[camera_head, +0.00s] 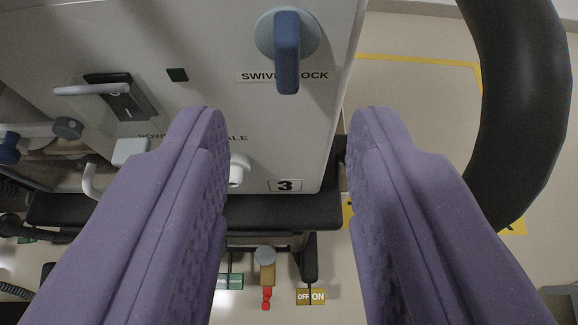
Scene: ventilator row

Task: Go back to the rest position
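My gripper (285,150) shows as two purple fingers, wide apart with nothing between them. The fingers point toward a light grey machine panel (215,50) marked 3. A blue lever (287,55) on a round grey base sits at the top of the panel, above the gap between the fingertips and apart from them. Its label reads "SWIV... OCK", partly hidden by the lever. The left finger covers part of another label and part of a white fitting (238,172) low on the panel.
A thick black hose (520,100) curves down the right side, close to the right finger. A black ledge (290,212) runs under the panel. Below are an OFF/ON plate (311,296) and a red piece (266,298). A white handle (92,90) is at left. Floor shows at right.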

